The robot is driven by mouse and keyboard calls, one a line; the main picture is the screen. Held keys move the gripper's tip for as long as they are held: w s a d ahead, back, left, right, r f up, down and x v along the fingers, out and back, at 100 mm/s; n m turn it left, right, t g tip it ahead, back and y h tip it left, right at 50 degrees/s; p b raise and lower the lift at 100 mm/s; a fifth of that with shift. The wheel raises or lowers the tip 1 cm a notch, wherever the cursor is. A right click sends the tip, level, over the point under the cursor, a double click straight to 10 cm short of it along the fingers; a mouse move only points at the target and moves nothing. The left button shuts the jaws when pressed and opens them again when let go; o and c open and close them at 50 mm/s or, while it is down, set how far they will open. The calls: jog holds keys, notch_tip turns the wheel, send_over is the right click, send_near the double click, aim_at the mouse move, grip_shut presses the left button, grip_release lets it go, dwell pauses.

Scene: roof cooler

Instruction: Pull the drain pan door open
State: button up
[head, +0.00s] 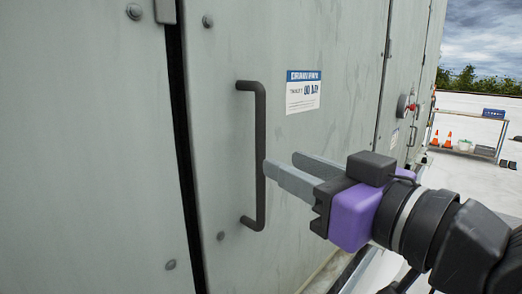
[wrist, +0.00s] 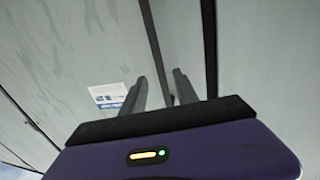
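The drain pan door (head: 330,60) is a grey metal panel with a blue-and-white label (head: 303,91). It looks shut, with a dark seam (head: 181,130) along its left edge. A dark vertical bar handle (head: 258,130) stands off the panel near that edge. My gripper (head: 281,164) is open, coming in from the right at the handle's lower half. Its near fingertip overlaps the handle's right edge in the head view. In the wrist view, the handle (wrist: 153,40) runs between the two spread fingers (wrist: 160,75). Contact with the handle cannot be told.
Further right along the cabinet is a panel with a red knob (head: 403,104). A cart (head: 470,119), orange cones (head: 448,140) and a low parapet stand in the background on the right. The pale roof floor there is mostly clear.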

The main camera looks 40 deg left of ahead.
aim_at(263, 153)
jog(key=p+x, duration=0.1)
jog(key=x, duration=0.6)
jog(key=shift+a+p, duration=0.3)
jog(key=shift+a, duration=0.05)
grip_shut()
dwell(1.1)
